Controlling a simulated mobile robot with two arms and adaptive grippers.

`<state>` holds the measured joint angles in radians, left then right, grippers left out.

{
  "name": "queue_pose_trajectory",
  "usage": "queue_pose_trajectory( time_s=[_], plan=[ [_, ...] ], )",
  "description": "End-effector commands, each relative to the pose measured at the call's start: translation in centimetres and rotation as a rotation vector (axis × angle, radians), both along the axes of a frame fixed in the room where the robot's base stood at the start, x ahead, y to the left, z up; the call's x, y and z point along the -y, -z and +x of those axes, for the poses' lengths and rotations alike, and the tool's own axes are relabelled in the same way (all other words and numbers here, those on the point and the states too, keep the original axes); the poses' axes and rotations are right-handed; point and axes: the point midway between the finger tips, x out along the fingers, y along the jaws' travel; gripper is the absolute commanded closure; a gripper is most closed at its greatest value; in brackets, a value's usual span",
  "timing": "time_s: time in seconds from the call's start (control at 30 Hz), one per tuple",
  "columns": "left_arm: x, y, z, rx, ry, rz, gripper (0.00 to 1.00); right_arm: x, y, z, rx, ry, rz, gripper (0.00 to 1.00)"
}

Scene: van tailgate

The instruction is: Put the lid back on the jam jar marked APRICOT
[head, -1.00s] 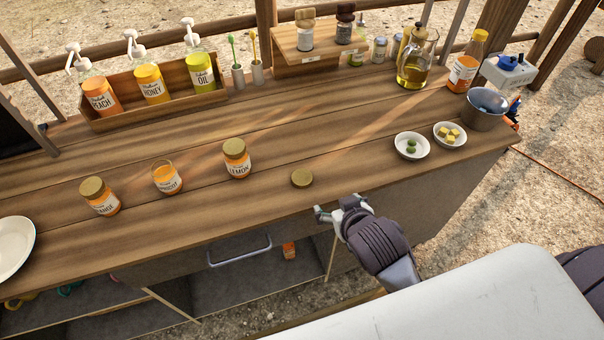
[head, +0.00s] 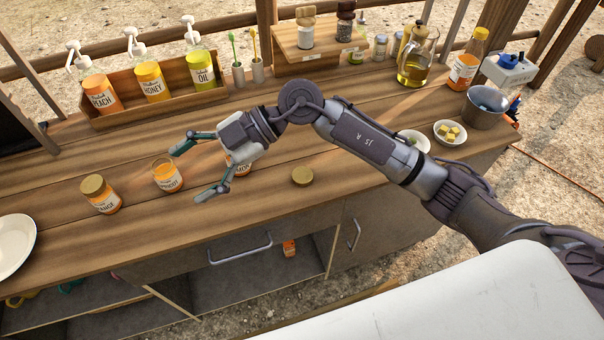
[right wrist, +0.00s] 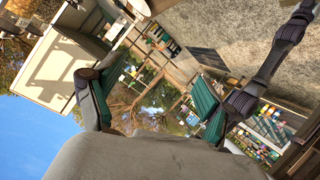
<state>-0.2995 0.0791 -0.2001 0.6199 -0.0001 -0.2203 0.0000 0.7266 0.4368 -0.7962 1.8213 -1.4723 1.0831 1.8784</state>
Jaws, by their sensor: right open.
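The open jar (head: 167,177), orange with a partly readable label ending like APRICOT, stands upright and lidless on the wooden counter. A loose gold lid (head: 302,177) lies flat on the counter to its right, near the front edge. My right gripper (head: 188,173) is open and empty, fingers pointing left. In the head view its fingertips are just right of the open jar, one towards the back and one towards the front; its exact height is unclear. The right wrist view shows the two spread fingers (right wrist: 152,105) with nothing clearly held. My left gripper is out of view.
A lidded jar (head: 101,194) stands left of the open one. The LEMON jar (head: 241,168) is mostly hidden behind my right gripper. Pump bottles stand in a wooden box (head: 150,107) at the back. A bowl of yellow cubes (head: 450,132) is at the right.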

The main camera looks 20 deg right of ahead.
Motion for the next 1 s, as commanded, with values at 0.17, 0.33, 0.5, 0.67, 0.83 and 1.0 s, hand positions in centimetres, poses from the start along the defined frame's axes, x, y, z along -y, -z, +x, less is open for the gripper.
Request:
queue_pose_trajectory(
  time_s=[0.17,0.33,0.5,0.67,0.83,1.0],
  plan=[
    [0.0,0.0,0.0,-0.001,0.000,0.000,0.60,10.1,5.2,4.6,-0.090,0.140,-0.692,0.18],
    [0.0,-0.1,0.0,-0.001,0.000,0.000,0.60,18.5,4.8,7.5,-0.163,0.381,-1.071,0.18],
    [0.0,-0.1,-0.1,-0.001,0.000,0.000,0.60,21.3,4.0,8.1,-0.190,0.482,-1.188,0.18],
    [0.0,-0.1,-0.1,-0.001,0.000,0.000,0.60,21.4,4.0,8.1,-0.193,0.486,-1.191,0.18],
    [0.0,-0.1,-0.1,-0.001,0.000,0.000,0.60,21.4,4.3,8.0,-0.194,0.482,-1.190,0.18],
    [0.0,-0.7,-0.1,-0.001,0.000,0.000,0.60,21.4,6.8,7.9,-0.198,0.479,-1.192,0.18]
  ],
)
